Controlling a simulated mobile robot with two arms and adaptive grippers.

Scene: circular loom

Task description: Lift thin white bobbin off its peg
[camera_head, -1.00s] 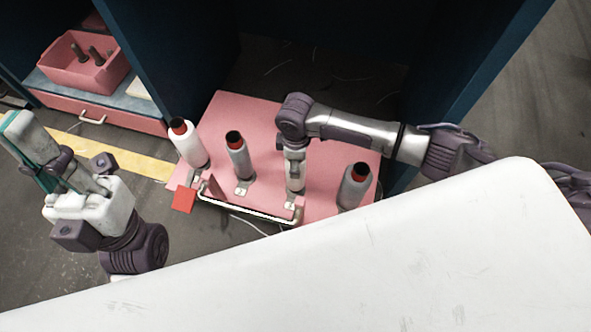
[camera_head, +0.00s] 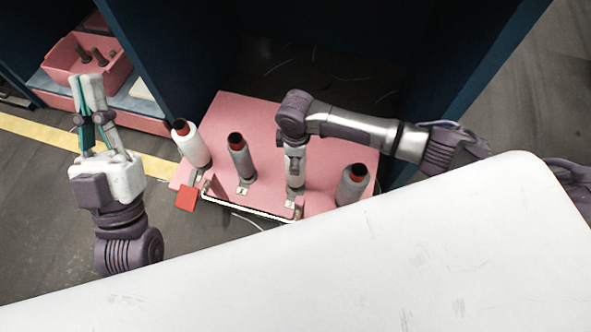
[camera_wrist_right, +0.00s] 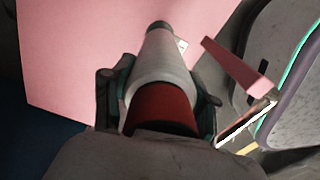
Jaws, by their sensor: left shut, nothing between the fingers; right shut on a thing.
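The thin white bobbin (camera_head: 295,179) stands upright on the pink board, third from the left, its upper part hidden under my right gripper (camera_head: 294,158). In the right wrist view my right gripper (camera_wrist_right: 157,92) is shut on the bobbin (camera_wrist_right: 161,65), with a finger on each side just beyond its dark red end. The bobbin's lower end is close to the board; whether it is clear of its peg I cannot tell. My left gripper (camera_head: 91,84) is shut and empty, away to the left with its fingers pointing up the picture.
A thick white bobbin (camera_head: 192,147) and a grey bobbin (camera_head: 242,163) stand left of it, and another grey bobbin (camera_head: 352,188) stands right. The pink board (camera_head: 240,112) has a pale handle (camera_head: 247,209) in front. Dark blue panels flank it. A pink bin (camera_head: 63,62) is upper left.

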